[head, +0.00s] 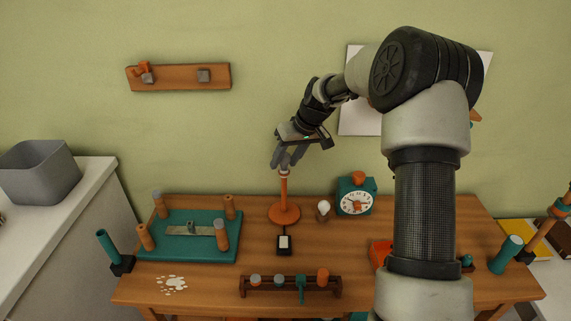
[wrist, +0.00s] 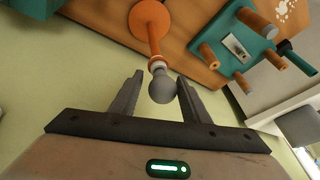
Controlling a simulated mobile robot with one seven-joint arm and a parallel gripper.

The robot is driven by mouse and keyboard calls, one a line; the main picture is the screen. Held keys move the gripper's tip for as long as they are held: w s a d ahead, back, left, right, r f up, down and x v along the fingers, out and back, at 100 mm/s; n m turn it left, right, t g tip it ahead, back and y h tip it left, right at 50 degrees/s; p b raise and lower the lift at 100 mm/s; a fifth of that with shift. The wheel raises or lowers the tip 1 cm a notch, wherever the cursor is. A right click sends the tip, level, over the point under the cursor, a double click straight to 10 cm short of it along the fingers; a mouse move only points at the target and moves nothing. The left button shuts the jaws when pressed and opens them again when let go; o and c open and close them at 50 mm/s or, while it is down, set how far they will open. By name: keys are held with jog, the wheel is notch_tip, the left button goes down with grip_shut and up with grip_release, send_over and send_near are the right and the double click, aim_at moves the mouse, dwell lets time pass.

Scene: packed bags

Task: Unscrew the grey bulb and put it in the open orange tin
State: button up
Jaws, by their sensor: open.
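The grey bulb (wrist: 162,89) sits in the top of an orange lamp stand (head: 284,195), which rises from a round orange base that also shows in the wrist view (wrist: 150,19). My gripper (head: 286,163) is above the stand, pointing down at its top. In the wrist view, my gripper's fingers (wrist: 160,82) stand apart on either side of the bulb, with gaps visible. In the head view the fingers mostly hide the bulb. An orange object (head: 379,252) at the right of the table is partly behind my arm; I cannot tell whether it is the open tin.
A pale bulb (head: 323,208) and a teal clock (head: 355,197) stand right of the lamp. A black-and-white switch (head: 284,243) lies before it. A teal board with pegs (head: 175,249) is at left, a wooden rack (head: 290,289) at the front.

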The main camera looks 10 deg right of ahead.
jog(key=m, duration=0.1)
jog(key=m+h, duration=0.1)
jog(key=m, duration=0.1)
jog(key=m+t, duration=0.1)
jog(key=shift+s+a+h+b, duration=0.1)
jog(key=shift+a+h+b, duration=0.15)
jog(key=shift+h+b, duration=0.05)
jog(key=m+h, duration=0.1)
jog(key=m, duration=0.2)
jog(key=shift+r+p, duration=0.1)
jog(key=shift+p, duration=0.25)
jog(key=shift+m+h, duration=0.6)
jog(key=shift+m, duration=0.5)
jog(key=m+h+p, duration=0.1)
jog(key=m, duration=0.1)
jog(key=shift+a+m+p, duration=0.15)
jog(key=shift+m+p, duration=0.15)
jog(key=shift+p, duration=0.1)
jog(key=shift+d+m, duration=0.2)
jog(key=shift+m, duration=0.1)
jog(key=c, duration=1)
jog(key=shift+o, duration=0.2)
jog(key=shift+d+f+n+b, duration=0.15)
jog(key=shift+f+n+b, duration=0.2)
jog(key=shift+n+b, duration=0.25)
jog(key=shift+n+y+b, duration=0.3)
jog(key=shift+n, duration=0.1)
jog(key=shift+r+n+y, duration=0.15)
jog(key=shift+n+y, duration=0.15)
jog(key=shift+n, duration=0.4)
